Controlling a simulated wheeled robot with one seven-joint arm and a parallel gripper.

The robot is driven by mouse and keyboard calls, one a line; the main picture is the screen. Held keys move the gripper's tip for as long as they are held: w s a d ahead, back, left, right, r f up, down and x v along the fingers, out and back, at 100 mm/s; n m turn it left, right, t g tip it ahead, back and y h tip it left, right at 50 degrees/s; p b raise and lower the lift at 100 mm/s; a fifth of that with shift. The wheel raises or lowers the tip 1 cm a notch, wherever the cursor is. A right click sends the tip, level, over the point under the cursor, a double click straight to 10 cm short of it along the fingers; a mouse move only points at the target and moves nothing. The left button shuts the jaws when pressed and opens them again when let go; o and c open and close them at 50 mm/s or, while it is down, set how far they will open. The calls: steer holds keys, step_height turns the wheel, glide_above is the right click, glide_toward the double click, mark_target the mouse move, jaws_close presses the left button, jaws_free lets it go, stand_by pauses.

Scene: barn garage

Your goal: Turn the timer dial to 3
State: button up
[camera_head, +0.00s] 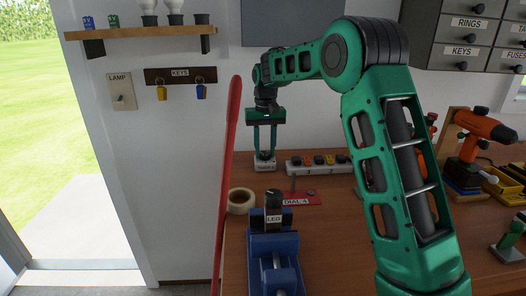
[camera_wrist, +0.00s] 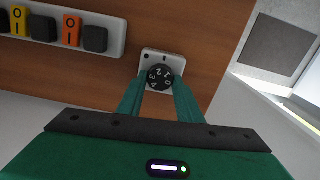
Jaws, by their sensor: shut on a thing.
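The timer is a small white box (camera_head: 265,166) on the workbench by the wall, under my gripper (camera_head: 265,153). In the wrist view its white plate (camera_wrist: 149,54) carries a round black dial (camera_wrist: 159,77) with white numerals; a dark mark shows on the plate above the dial. The numerals are small and tilted, so I cannot tell the exact setting. My gripper points straight down, with its two green fingers on either side of the dial, shut on it.
A power strip (camera_head: 318,163) with coloured switches lies right of the timer. A red card (camera_head: 300,198) reading "DIAL 4", a tape roll (camera_head: 241,201) and a blue vise (camera_head: 273,262) stand nearer. A long red bar (camera_head: 227,180) rises at the left. An orange drill (camera_head: 485,127) is at the right.

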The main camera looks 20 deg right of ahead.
mark_target(265, 153)
steer(key=m, duration=0.4)
steer(key=shift+w+d+r+m, duration=0.1)
steer(key=shift+m, duration=0.2)
steer(key=m, duration=0.3)
steer(key=shift+m, duration=0.4)
steer(key=m, duration=0.4)
steer(key=shift+a+m, duration=0.2)
steer(key=shift+m, duration=1.9)
steer(key=shift+d, duration=0.1)
steer(key=o, duration=1)
steer(key=shift+o, duration=0.2)
step_height(265, 153, up, 11)
steer(key=shift+f, duration=0.2)
